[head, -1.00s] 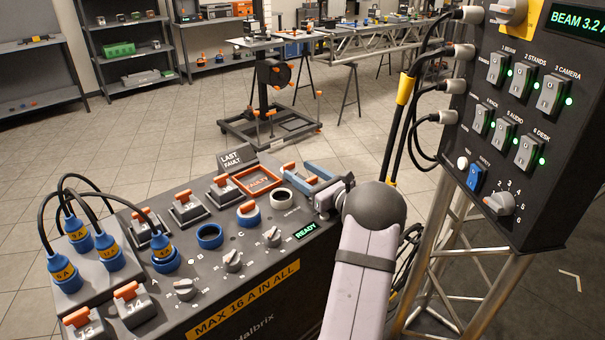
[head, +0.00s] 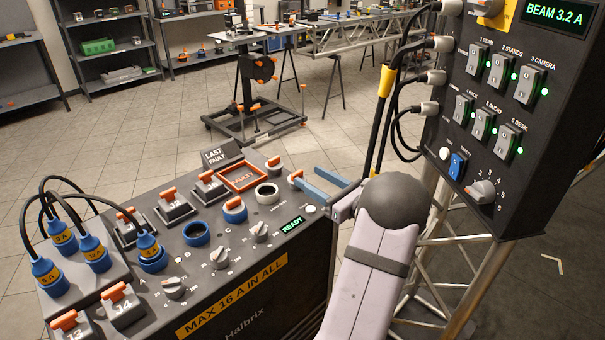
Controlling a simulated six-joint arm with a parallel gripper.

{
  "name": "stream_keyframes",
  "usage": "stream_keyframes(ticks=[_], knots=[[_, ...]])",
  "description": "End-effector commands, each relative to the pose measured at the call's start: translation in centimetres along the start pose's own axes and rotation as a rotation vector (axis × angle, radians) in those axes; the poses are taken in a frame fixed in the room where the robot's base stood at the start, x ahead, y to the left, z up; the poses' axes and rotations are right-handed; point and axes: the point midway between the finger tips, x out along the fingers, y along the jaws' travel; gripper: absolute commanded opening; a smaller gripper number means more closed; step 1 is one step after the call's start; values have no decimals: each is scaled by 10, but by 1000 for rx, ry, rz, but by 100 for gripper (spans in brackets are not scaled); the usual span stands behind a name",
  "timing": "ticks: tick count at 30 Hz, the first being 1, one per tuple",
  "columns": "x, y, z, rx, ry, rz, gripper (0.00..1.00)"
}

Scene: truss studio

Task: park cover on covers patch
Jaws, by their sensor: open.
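A small cover with an orange grip (head: 296,177) stands at the far right end of the console top, beside my fingertips. Another orange-gripped piece (head: 273,162) stands just behind it. No patch marked for covers can be read; the surface under the pieces near my gripper is partly hidden. My gripper (head: 309,177) has its two blue fingers spread apart, pointing left over the console's right edge, with nothing seen held.
Blue plugs with black cables (head: 97,254) crowd the left end. The switch panel (head: 500,110) and its cables stand close on the right.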

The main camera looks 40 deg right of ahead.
Motion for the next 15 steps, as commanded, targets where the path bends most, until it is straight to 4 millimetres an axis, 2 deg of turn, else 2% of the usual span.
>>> stream_keyframes(ticks=[6, 15], knots=[[-14, 0, 0, 1, 0, 0, 51], [-16, 0, 0, 1, 0, 1, 51]])
